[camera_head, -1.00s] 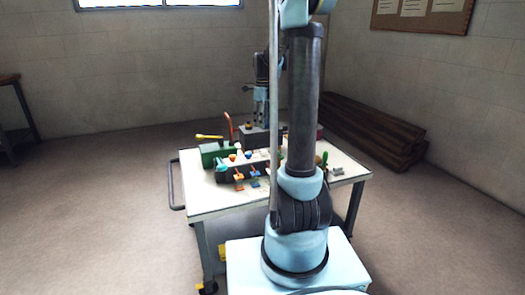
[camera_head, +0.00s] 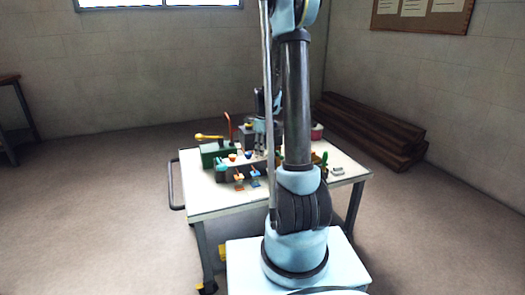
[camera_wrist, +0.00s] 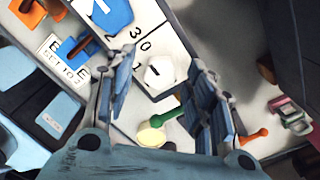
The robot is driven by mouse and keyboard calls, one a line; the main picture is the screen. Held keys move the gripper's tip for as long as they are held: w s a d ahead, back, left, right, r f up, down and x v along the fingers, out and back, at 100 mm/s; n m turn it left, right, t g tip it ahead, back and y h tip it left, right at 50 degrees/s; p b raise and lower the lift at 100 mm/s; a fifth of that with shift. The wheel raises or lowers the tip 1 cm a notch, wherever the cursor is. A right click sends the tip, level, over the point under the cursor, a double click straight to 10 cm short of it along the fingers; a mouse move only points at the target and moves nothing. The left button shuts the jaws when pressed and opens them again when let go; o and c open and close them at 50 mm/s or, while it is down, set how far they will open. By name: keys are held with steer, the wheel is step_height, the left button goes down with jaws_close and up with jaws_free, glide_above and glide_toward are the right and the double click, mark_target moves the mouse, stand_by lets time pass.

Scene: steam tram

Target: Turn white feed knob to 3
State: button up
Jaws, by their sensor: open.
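The white feed knob (camera_wrist: 160,74) lies on a white panel in the wrist view, with a short dark line on its top. The digits 3 and 0 are printed beside it. My gripper (camera_wrist: 163,66) is open, its two fingers on either side of the white knob in that view. No finger visibly touches the knob, and I cannot tell how far above it they are. In the head view my gripper (camera_head: 259,135) is low over the back part of the table, partly behind my arm. The white knob cannot be made out there.
A blue knob (camera_wrist: 108,14) is close by on the same panel. A green lever (camera_wrist: 170,116) with a pale end is beside the right finger. Orange and blue levers and a printed card (camera_wrist: 50,58) are at left. The white table (camera_head: 205,203) has clear front room.

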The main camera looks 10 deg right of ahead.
steer(key=shift+f, duration=0.2)
steer(key=c, duration=1.1)
